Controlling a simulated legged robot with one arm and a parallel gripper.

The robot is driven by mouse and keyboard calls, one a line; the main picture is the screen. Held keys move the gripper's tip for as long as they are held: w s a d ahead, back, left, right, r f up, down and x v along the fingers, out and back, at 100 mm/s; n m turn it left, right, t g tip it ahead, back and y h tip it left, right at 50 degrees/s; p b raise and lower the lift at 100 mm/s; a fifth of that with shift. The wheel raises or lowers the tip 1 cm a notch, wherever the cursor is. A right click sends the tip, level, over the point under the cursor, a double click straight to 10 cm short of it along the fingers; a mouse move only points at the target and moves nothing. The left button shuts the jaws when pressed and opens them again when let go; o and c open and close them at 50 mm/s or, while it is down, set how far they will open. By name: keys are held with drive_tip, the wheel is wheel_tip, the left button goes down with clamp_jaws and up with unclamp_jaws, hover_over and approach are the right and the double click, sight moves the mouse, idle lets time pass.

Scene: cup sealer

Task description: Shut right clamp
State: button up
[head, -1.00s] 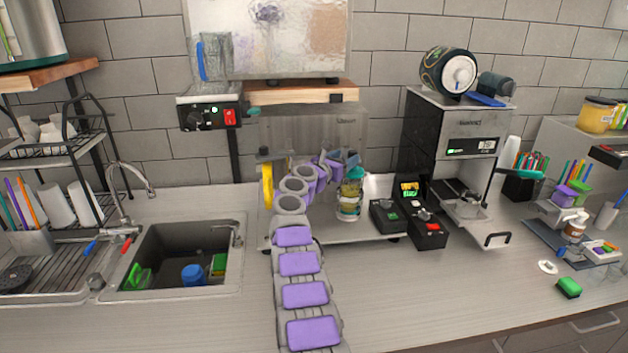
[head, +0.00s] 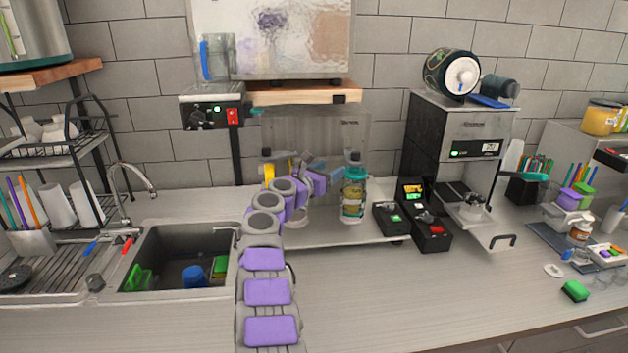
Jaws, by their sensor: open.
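The metal stand (head: 325,128) with an upright back plate is at the middle of the counter. A small grey-blue part at its right side, which looks like the right clamp (head: 353,158), shows above a jar with a teal lid (head: 353,198). A yellow part (head: 268,171) is at the stand's left side, partly behind my arm. My gripper (head: 332,166) is in front of the back plate, just left of the grey-blue part. It is open and small in view. Whether it touches the clamp, and the clamp's exact angle, I cannot tell.
Black control boxes (head: 428,222) and a coffee machine (head: 455,150) stand to the right. A sink (head: 180,265) is to the left. The counter front (head: 400,290) is clear. A wooden shelf (head: 300,94) is above the stand.

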drive_tip(key=v, duration=0.6)
drive_tip(key=shift+a, duration=0.15)
drive_tip(key=shift+w, duration=0.15)
